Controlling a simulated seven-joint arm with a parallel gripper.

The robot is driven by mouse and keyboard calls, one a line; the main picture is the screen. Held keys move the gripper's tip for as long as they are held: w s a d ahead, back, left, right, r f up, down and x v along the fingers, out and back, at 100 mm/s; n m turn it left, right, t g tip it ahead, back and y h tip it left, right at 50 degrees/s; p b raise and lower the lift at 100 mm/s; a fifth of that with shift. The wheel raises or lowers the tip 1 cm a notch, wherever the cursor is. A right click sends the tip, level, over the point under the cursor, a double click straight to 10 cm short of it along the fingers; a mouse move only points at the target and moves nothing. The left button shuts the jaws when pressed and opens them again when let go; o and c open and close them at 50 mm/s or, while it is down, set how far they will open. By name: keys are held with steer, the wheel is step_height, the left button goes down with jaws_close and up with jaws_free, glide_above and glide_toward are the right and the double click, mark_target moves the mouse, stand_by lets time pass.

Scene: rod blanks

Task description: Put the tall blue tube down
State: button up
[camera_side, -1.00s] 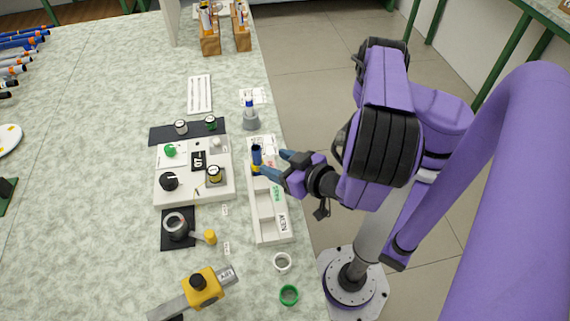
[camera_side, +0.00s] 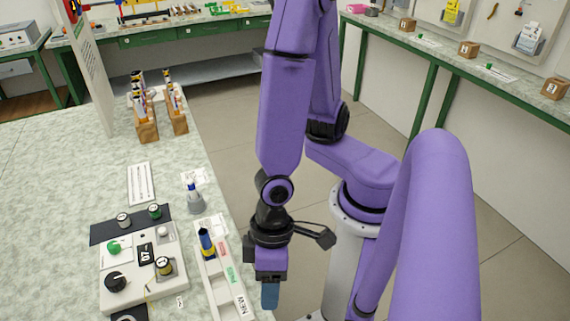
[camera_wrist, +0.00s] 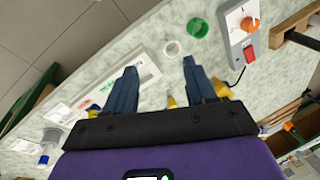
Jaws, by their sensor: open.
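The tall blue tube (camera_side: 207,243) stands at the far end of the long white tray (camera_side: 213,276), dark blue above a yellow lower part. My gripper (camera_side: 270,296) is at the right of the tray in the side view, apart from the tube, with its blue fingers pointing down. In the wrist view my gripper (camera_wrist: 159,65) has its two fingers spread wide with nothing held between them. The white tray (camera_wrist: 150,72) shows partly between and behind the fingers there. The tube is not clearly visible in the wrist view; a bit of yellow shows beside the left finger.
Wooden blocks holding rods (camera_side: 147,130) stand farther back.

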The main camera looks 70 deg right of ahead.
steer(key=w+d+r+n+h, duration=0.2)
steer(key=d+r+n, duration=0.5)
steer(key=d+r, duration=0.6)
steer(key=w+d, duration=0.1)
steer(key=d, duration=0.2)
steer(key=shift+w+d+n+t, duration=0.15)
steer(key=shift+d+n+t, duration=0.15)
steer(key=shift+d+n, duration=0.1)
